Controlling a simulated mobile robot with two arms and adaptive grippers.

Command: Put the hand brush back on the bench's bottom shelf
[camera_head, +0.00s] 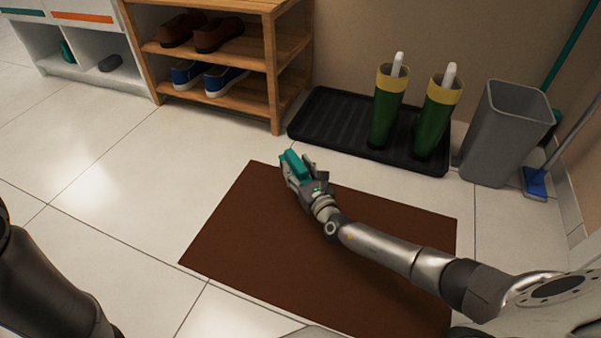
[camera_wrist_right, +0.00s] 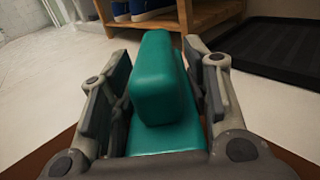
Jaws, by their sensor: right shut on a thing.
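A teal hand brush (camera_head: 294,166) is in my right gripper (camera_head: 296,172), above the far left part of the brown mat. In the right wrist view the brush (camera_wrist_right: 160,85) sits between the two fingers of the gripper (camera_wrist_right: 160,95), which is shut on it. The wooden bench (camera_head: 278,62) stands at the back, left of the gripper and apart from it. Its bottom shelf (camera_head: 248,100) holds blue shoes (camera_head: 222,80); the level above holds brown shoes (camera_head: 220,32). My left arm shows at the left edge, but its gripper is out of view.
A black boot tray (camera_head: 325,118) with green boots (camera_head: 388,105) lies right of the bench. A brown mat (camera_head: 240,235) lies below my right arm. A white cubby unit (camera_head: 130,75) stands left.

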